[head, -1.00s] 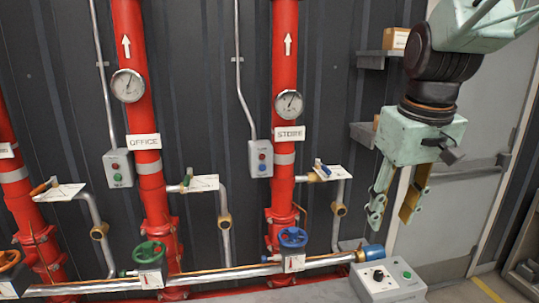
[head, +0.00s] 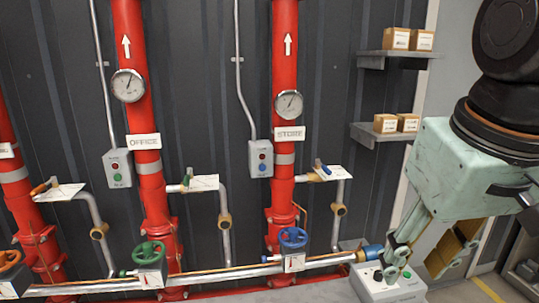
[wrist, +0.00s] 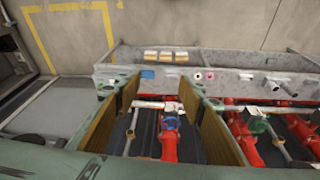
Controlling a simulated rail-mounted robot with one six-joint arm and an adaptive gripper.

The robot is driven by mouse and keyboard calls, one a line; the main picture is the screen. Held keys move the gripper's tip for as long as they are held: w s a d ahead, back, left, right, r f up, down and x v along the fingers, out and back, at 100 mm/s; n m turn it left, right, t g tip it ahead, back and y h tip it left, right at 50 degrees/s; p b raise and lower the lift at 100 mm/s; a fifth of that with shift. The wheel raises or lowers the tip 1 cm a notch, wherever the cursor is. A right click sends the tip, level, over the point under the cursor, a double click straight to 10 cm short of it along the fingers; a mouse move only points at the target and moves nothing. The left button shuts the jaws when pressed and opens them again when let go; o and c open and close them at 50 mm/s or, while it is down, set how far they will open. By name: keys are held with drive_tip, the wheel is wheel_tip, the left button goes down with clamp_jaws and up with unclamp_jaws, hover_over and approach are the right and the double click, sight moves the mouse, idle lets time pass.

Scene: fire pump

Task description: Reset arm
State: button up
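My gripper (head: 428,250) is at the right of the head view, in front of the grey control box (head: 385,290) and partly covering it. In the wrist view, my gripper (wrist: 165,110) has its two tan-padded fingers well apart with nothing held between them. Beyond the fingers, the wrist view shows red pipes (wrist: 168,146) and a blue wheel (wrist: 171,122).
Red OFFICE (head: 150,185) and STORE (head: 283,180) pipes stand at the wall with gauges. A green valve wheel (head: 149,252) and a blue one (head: 293,238) sit low on the silver pipe. Shelves (head: 385,135) with small boxes hang behind my arm.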

drive_tip(key=s+a+f, duration=0.1)
drive_tip(key=s, duration=0.8)
drive_tip(key=shift+a+f+m+t, duration=0.15)
drive_tip(key=shift+f+m+t, duration=0.15)
drive_tip(key=shift+f, duration=0.05)
drive_tip(key=shift+w, duration=0.1)
idle(0.9)
